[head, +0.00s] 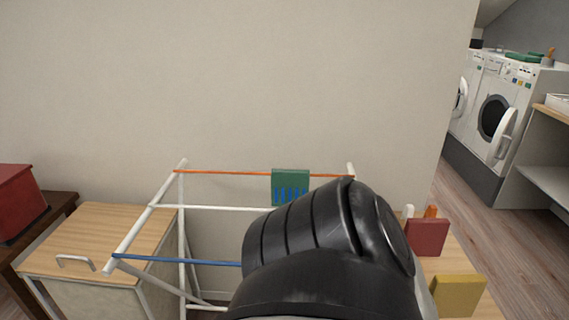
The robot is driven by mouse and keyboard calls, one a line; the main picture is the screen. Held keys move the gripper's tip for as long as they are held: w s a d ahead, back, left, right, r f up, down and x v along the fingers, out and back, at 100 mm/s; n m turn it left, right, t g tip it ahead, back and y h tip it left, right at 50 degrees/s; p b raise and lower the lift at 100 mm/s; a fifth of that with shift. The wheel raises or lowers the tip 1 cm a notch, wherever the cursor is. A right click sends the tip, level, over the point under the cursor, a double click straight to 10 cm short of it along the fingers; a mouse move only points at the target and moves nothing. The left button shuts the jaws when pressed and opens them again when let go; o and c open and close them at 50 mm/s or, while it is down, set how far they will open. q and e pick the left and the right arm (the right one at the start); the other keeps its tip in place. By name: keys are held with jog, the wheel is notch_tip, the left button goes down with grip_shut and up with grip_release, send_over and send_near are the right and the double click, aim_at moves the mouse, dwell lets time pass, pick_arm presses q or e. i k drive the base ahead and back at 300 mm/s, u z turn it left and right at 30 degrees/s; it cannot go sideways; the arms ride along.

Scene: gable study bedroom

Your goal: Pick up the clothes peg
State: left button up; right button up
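I cannot make out a clothes peg for certain. A small orange upright piece (431,211) shows behind a dark red block-like piece (427,237) at the right of the drying rack; it is too small to identify. The white drying rack (140,232) has an orange rod (225,173) at the back and a blue rod (190,261) nearer. A green piece with blue stripes (290,187) hangs at the orange rod. A black link of my own arm covers the middle and right of the rack. Neither gripper shows.
A wooden-topped cabinet (95,235) stands at left, beside a dark table with a red box (15,203). A yellow block-like piece (458,296) is at lower right. A plain wall (230,80) rises behind the rack. White washing machines (500,100) stand far right beyond open floor (475,240).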

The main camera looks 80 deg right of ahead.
aim_at(431, 212)
jog(key=k, duration=2)
